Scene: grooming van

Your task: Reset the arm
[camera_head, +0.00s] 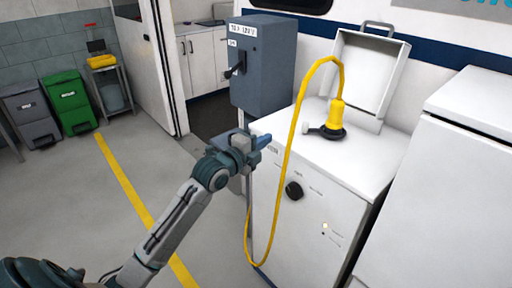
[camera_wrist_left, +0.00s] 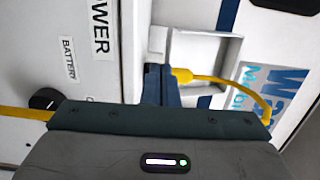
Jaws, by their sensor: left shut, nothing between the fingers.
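My left arm comes in from the lower left in the head view. Its gripper (camera_head: 262,141) is shut and empty, in front of the white cabinet (camera_head: 315,215) and just below the grey switch box (camera_head: 262,65). The closed fingers (camera_wrist_left: 160,85) also show in the left wrist view, pointing away from the camera. My right gripper is not in view.
A yellow plug (camera_head: 337,112) stands on a dark round base on the cabinet, before an open white lid (camera_head: 368,72). Its yellow cable (camera_head: 291,140) loops down close to the right of my gripper. The grey floor at left is mostly clear, with bins (camera_head: 70,100) behind.

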